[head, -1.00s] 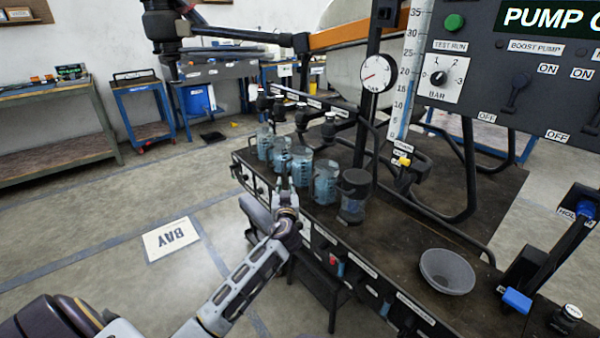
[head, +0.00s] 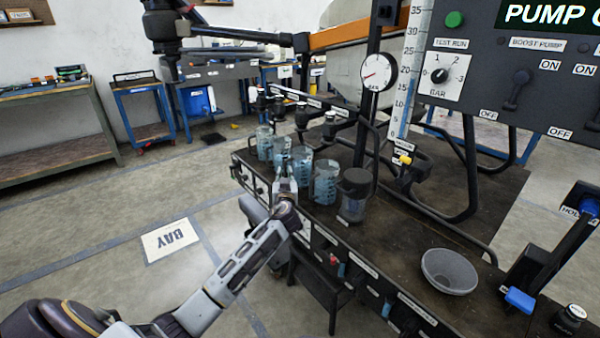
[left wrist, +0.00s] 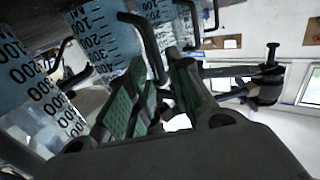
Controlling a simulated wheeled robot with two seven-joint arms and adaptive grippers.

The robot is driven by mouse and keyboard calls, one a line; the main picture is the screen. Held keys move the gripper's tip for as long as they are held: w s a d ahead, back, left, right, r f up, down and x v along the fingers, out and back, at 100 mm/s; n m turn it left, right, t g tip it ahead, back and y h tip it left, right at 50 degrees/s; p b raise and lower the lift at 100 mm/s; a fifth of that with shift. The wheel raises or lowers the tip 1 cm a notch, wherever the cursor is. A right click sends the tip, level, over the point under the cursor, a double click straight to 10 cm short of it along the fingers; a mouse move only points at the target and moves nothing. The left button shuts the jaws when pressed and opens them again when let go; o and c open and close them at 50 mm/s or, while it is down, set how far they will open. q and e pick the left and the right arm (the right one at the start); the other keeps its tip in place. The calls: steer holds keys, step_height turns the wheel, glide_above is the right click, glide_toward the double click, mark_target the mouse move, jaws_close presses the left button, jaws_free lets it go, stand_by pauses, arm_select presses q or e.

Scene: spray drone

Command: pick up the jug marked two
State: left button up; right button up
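Several clear jugs with dark handles and blue-tinted scales stand in a row along the bench edge. I cannot read which is marked two. My left gripper (head: 285,180) is at the row's front side, partly covering the jugs behind it. In the left wrist view its green-padded fingers (left wrist: 158,98) are apart, with a jug's black handle (left wrist: 145,45) reaching down towards the gap. Contact is unclear. My right gripper is out of view.
A grey bowl (head: 447,271) sits on the dark bench (head: 395,245) to the right. Black frame tubes and a gauge (head: 376,73) rise behind the jugs. The pump panel (head: 520,75) is at upper right. Open floor with a BAY sign (head: 170,239) lies left.

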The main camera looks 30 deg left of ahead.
mark_target(285, 171)
arm_select(q)
steer(key=shift+w, duration=0.1)
steer(key=shift+w+a+f+b, duration=0.2)
steer(key=shift+w+a+b, duration=0.1)
steer(key=shift+w, duration=0.1)
steer(key=shift+w+a+f, duration=0.2)
steer(key=shift+w+a, duration=0.15)
steer(key=shift+w, duration=0.25)
steer(key=shift+w+a+f+b, duration=0.1)
steer(key=shift+w+a+b, duration=0.3)
steer(key=shift+w, duration=0.15)
steer(key=shift+w+a, duration=0.3)
steer(key=shift+w, duration=0.3)
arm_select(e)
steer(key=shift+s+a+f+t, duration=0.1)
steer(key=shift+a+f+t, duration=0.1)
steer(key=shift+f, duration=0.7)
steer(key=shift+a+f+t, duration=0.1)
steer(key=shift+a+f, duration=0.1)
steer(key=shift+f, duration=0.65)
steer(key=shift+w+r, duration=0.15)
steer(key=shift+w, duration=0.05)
arm_select(q)
jaws_close()
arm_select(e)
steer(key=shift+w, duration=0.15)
